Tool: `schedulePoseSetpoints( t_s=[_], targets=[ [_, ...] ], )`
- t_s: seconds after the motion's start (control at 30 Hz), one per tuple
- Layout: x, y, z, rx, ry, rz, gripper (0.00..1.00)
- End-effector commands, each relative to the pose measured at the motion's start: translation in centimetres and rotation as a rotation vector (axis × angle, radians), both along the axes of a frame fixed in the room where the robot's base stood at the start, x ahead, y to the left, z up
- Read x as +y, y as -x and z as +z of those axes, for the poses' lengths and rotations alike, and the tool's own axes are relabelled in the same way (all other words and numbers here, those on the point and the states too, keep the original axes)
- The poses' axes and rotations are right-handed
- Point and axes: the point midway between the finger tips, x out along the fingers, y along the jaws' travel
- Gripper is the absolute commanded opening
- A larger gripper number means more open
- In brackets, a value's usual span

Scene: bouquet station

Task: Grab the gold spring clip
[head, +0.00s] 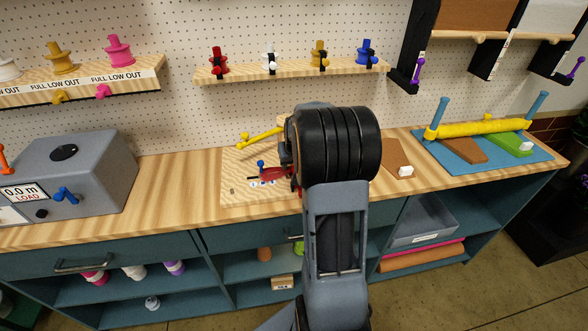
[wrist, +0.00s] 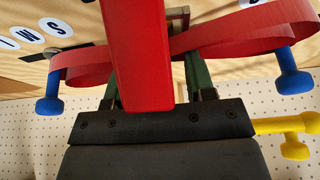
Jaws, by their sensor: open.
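A gold piece (head: 319,52) with a dark part at its front sits on the middle wall shelf, between a white and a blue one. It may be the gold spring clip; it is too small to be sure. My gripper (wrist: 152,88) is open in the wrist view, with a green finger on each side. A wide red bar crosses in front of the fingers and partly hides them; I cannot tell whether it touches them. In the head view my arm hides the gripper, which is low over the board, away from the shelf.
A red ribbon (wrist: 225,42) loops past blue-knobbed pegs on the wooden board (head: 235,190). A yellow lever (head: 260,137) stands behind it. A grey box (head: 95,165) is at left; a blue mat (head: 535,165) with a yellow roller is at right. Bare counter (head: 170,190) lies left of the board.

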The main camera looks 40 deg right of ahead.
Motion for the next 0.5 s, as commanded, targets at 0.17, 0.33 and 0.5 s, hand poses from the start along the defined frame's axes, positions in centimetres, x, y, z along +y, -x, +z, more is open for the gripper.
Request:
schedulePoseSetpoints(
  t_s=[0.17, 0.33, 0.5],
  targets=[
    [-0.01, 0.00, 0.02, 0.000, 0.000, 0.000, 0.45],
    [-0.02, 0.01, 0.03, 0.000, 0.000, 0.000, 0.29],
    [-0.02, 0.01, 0.04, 0.000, 0.000, 0.000, 0.13]
  ],
)
